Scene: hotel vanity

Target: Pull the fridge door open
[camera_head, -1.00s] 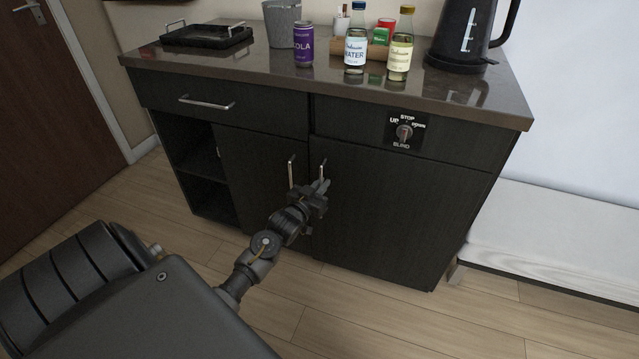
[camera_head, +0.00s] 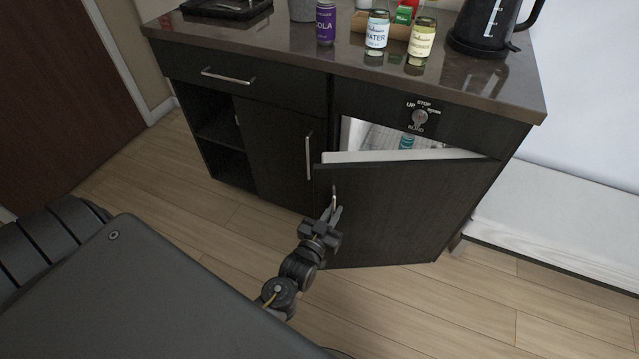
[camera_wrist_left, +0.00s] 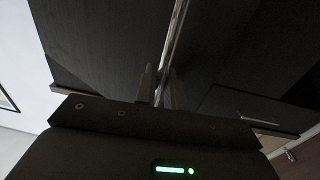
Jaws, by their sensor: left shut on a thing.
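The fridge door (camera_head: 390,215) is the dark panel on the right of the cabinet, and it stands partly open, its left edge swung out toward me. Its upright metal handle (camera_head: 334,190) is near that left edge. My left gripper (camera_head: 333,211) is shut on the handle. In the left wrist view the handle (camera_wrist_left: 177,40) runs up between the two fingers of the gripper (camera_wrist_left: 165,88). Through the gap above the door, the white fridge interior (camera_head: 370,135) shows with a blue-labelled bottle (camera_head: 406,142) inside. My right gripper is not in view.
The left cabinet door (camera_head: 275,160) with its own handle is closed beside the fridge. A white bench (camera_head: 540,225) is at the right. The wooden floor in front is clear.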

